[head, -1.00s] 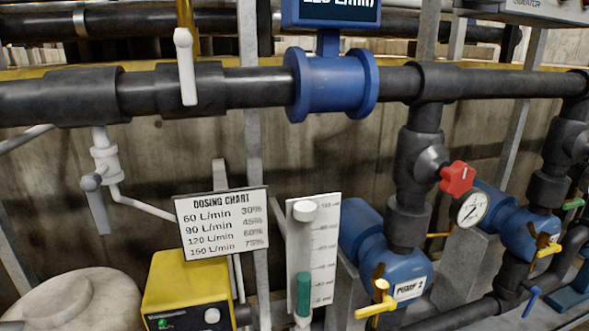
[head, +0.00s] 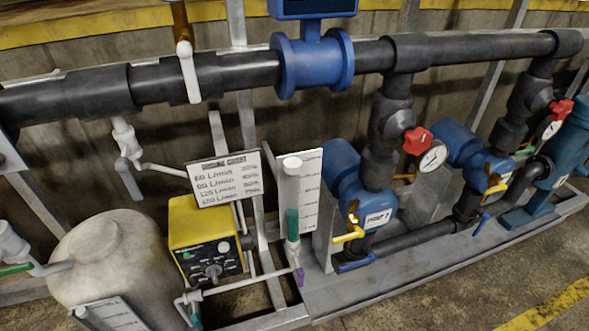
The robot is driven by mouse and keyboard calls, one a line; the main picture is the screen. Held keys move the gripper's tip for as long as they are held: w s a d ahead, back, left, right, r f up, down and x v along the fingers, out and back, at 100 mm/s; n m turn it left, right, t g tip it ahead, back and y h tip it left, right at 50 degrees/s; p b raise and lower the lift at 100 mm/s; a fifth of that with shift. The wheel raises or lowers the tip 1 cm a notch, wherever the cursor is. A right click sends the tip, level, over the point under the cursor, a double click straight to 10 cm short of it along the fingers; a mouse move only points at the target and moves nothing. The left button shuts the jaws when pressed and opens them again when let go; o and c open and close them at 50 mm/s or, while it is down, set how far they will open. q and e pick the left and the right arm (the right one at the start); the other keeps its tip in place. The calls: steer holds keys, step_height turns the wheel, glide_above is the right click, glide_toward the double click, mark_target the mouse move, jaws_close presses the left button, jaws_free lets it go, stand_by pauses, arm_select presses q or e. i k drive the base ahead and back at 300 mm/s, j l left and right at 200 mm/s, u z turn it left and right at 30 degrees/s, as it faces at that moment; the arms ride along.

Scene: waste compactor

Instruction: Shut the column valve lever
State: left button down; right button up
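A white graduated column board (head: 308,190) with a white cap stands in the middle of the head view, right of the dosing chart. I cannot tell from the picture which of these is the column valve lever. Neither of my grippers is in view.
A yellow dosing pump (head: 205,235) stands left of the column, with a pale tank (head: 110,255) further left. Blue pump 2 (head: 365,205), with a yellow lever (head: 348,236), stands close on the right. Black main pipe (head: 230,72) runs above. Floor shows at lower right.

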mark_target(300, 271)
steer(key=i+j+z, duration=0.65)
steer(key=k+l, duration=0.05)
